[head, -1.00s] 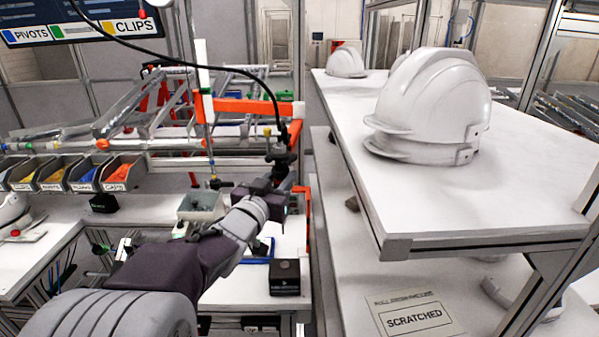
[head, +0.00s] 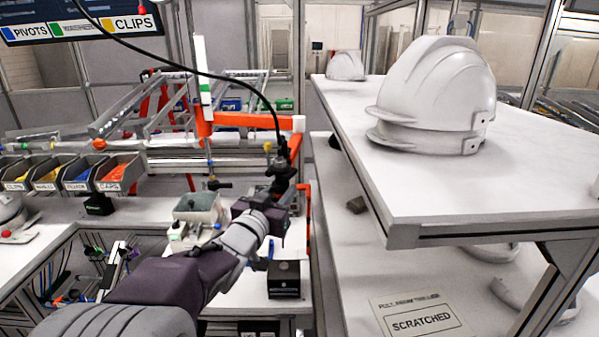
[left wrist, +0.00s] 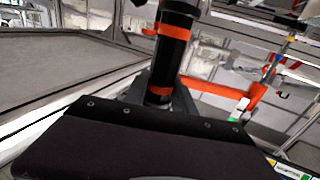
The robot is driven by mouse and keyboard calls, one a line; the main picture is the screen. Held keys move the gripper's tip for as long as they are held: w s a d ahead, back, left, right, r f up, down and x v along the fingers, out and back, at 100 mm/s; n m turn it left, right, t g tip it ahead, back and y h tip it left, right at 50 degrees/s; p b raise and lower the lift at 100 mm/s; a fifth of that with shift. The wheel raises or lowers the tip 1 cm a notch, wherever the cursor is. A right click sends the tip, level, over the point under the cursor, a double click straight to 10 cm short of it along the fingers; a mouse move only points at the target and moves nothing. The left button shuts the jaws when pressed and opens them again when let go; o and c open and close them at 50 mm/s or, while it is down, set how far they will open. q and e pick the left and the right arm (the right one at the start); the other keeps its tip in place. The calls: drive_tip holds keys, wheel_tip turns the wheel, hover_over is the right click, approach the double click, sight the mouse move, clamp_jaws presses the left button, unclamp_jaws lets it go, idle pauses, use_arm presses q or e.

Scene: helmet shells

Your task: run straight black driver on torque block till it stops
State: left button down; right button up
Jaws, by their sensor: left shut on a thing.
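The straight black driver (head: 281,172) hangs upright from a black cable in the head view. In the left wrist view its black body with orange bands (left wrist: 172,45) stands between the fingers. My left gripper (head: 272,202) is shut on the driver; its fingers also show in the left wrist view (left wrist: 160,98). The torque block (head: 284,283), a small black box, sits on the white bench below and in front of the gripper. The driver's lower tip is hidden behind my gripper, and it appears apart from the block. My right gripper is not in view.
A white shelf (head: 440,228) with white helmet shells (head: 432,100) stands close on the right. Small part bins (head: 118,173) line the left. A grey-green box (head: 198,208) and an orange frame (head: 245,119) stand near the gripper.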

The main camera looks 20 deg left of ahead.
use_arm(q)
drive_tip(key=shift+f+b, duration=1.85)
drive_tip(key=shift+f, duration=0.3)
drive_tip(key=shift+f+b, duration=0.75)
drive_tip(key=shift+b, duration=0.1)
drive_tip(key=shift+f, duration=0.2)
drive_tip(key=shift+s+f+b, duration=0.1)
drive_tip(key=shift+f+b, duration=0.15)
drive_tip(key=shift+b, duration=0.1)
wheel_tip(320, 180, up, 6)
drive_tip(key=p, duration=0.5)
drive_tip(key=shift+r, duration=0.15)
